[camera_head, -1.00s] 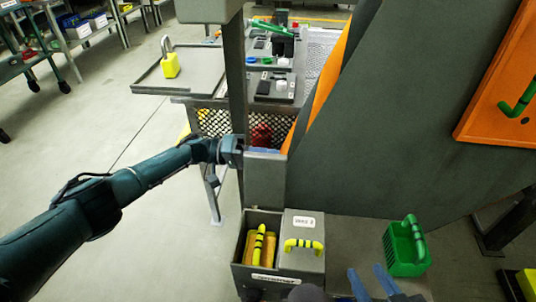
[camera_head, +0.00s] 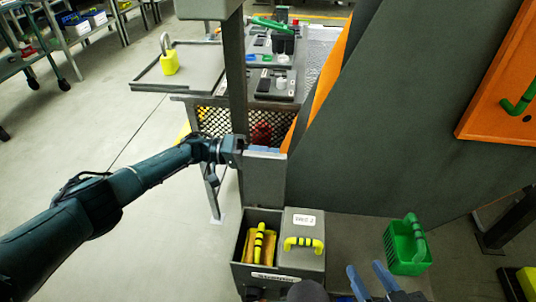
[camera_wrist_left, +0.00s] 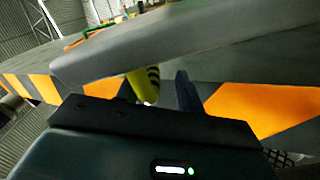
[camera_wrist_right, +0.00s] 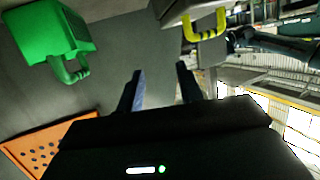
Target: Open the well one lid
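A grey box holds two wells, below the middle of the head view. The right well has a grey lid (camera_head: 305,230) with a label that seems to read "WELL 2" and a yellow-and-black handle (camera_head: 303,243). The left well (camera_head: 245,245) shows its inside, with orange-yellow parts and a yellow-and-black striped handle (camera_head: 259,240). My right gripper (camera_head: 370,281) is right of the box, open and empty; its two apart fingers also show in the right wrist view (camera_wrist_right: 162,88). My left gripper (camera_head: 262,150) is at the post above the box; its fingers are partly hidden.
A green basket (camera_head: 402,250) stands right of the box. A tall dark grey panel (camera_head: 420,120) rises behind. A grey tray (camera_head: 195,75) with a yellow padlock-like object (camera_head: 169,63) is at the upper left. Open floor lies at left.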

